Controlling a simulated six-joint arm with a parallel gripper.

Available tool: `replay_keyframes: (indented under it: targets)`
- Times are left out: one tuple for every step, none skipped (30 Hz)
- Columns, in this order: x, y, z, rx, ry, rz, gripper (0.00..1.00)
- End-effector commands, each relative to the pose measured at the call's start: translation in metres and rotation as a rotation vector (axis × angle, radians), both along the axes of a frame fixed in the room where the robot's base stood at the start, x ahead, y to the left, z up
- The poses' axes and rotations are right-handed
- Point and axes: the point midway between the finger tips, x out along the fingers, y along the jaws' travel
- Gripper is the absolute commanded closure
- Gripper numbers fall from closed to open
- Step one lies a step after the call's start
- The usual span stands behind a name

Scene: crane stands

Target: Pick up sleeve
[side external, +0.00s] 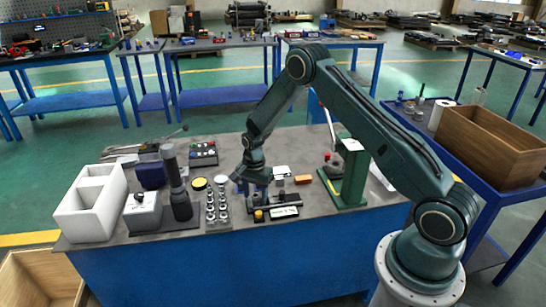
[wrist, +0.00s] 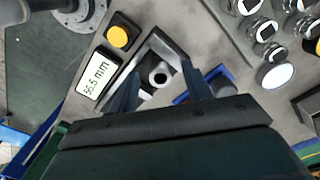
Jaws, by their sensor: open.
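The sleeve (wrist: 160,77) looks like a small pale metal ring with a dark hole, seen end-on in the wrist view. It sits in a grey metal measuring fixture (wrist: 168,45) beside a display (wrist: 96,79) reading 56.5 mm and a yellow button (wrist: 117,36). My gripper (wrist: 160,72) is open, with one dark finger on each side of the sleeve in the picture; I cannot tell whether they touch it. In the side view my gripper (side external: 254,188) is low over the bench behind the fixture's display (side external: 285,212). The sleeve is not clear there.
A green press stand (side external: 353,178) stands right of the gripper, with an orange block (side external: 303,179) nearby. Left are a rack of metal cylinders (side external: 217,205), a dark column (side external: 178,190) and a white bin (side external: 85,217). A blue-edged item (wrist: 217,73) lies beside the right finger.

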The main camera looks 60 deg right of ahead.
Motion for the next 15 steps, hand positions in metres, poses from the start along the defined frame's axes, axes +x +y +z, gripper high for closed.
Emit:
replay_keyframes:
  targets:
    - [0.0000, 0.0000, 0.0002, 0.000, 0.000, 0.000, 0.51]
    - [0.0000, 0.0000, 0.0002, 0.000, 0.000, 0.000, 0.51]
    - [0.0000, 0.0000, 0.0002, 0.000, 0.000, 0.000, 0.51]
    - [0.0000, 0.0000, 0.0003, 0.000, 0.000, 0.000, 0.51]
    - [0.0000, 0.0000, 0.0003, 0.000, 0.000, 0.000, 0.51]
    - [0.0000, 0.0000, 0.0003, 0.000, 0.000, 0.000, 0.55]
    - [0.0000, 0.0000, 0.0003, 0.000, 0.000, 0.000, 0.61]
    - [0.0000, 0.0000, 0.0003, 0.000, 0.000, 0.000, 0.66]
    - [0.0000, 0.0000, 0.0003, 0.000, 0.000, 0.000, 0.74]
    - [0.0000, 0.0000, 0.0003, 0.000, 0.000, 0.000, 0.80]
    - [0.0000, 0.0000, 0.0003, 0.000, 0.000, 0.000, 0.86]
    - [0.0000, 0.0000, 0.0003, 0.000, 0.000, 0.000, 0.94]
    - [0.0000, 0.0000, 0.0003, 0.000, 0.000, 0.000, 1.00]
    - [0.0000, 0.0000, 0.0003, 0.000, 0.000, 0.000, 1.00]
    - [0.0001, -0.0001, 0.0005, 0.000, -0.001, 0.000, 1.00]
